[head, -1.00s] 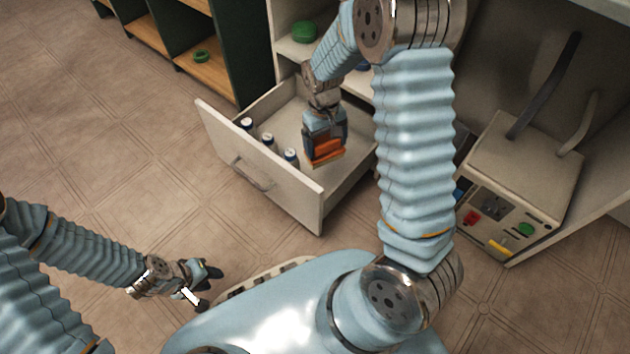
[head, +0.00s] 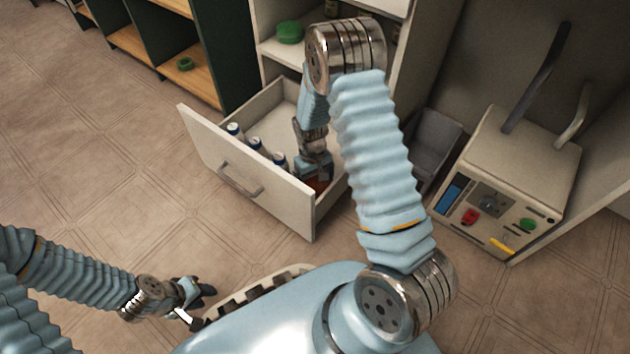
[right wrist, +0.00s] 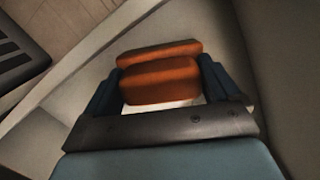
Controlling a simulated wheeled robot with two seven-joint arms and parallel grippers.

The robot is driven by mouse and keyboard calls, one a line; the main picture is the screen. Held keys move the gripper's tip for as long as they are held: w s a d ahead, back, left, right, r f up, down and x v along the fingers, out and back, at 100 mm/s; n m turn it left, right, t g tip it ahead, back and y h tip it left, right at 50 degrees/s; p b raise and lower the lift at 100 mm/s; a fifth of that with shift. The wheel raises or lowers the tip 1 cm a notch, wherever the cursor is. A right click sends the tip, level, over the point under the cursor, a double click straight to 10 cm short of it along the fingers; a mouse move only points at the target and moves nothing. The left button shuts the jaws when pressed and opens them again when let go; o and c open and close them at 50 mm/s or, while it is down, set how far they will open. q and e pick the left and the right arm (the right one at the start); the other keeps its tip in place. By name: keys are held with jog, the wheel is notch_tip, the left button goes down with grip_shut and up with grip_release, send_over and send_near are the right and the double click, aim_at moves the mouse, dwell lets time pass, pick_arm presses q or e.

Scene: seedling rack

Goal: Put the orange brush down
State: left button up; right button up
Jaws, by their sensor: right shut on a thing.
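The orange brush (right wrist: 160,80) is between the two fingers of my right gripper (right wrist: 165,88) in the right wrist view, and the fingers are shut on it. In the head view a small part of the orange brush (head: 318,185) shows below my right gripper (head: 315,170), inside the open drawer (head: 240,170) near its front right corner. Whether the brush touches the drawer floor cannot be told. My left gripper (head: 198,302) is low at the left, over the floor and away from the drawer; its fingers look apart, with nothing between them.
Several small white bottles with dark caps (head: 257,144) stand along the drawer's front wall. A beige machine (head: 510,180) with coloured buttons stands at the right. A grey bin (head: 435,145) is beside it. Green round things sit on the shelves (head: 290,32).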

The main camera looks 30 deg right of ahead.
jog(key=o, duration=0.7)
jog(key=shift+f, duration=0.15)
jog(key=shift+c, duration=0.2)
jog(key=shift+o, duration=0.8)
jog(key=shift+r, duration=0.45)
notch_tip(320, 180, up, 12)
jog(key=w+p, duration=0.1)
jog(key=p, duration=0.2)
jog(key=shift+w+f, duration=0.2)
jog(key=shift+f, duration=0.05)
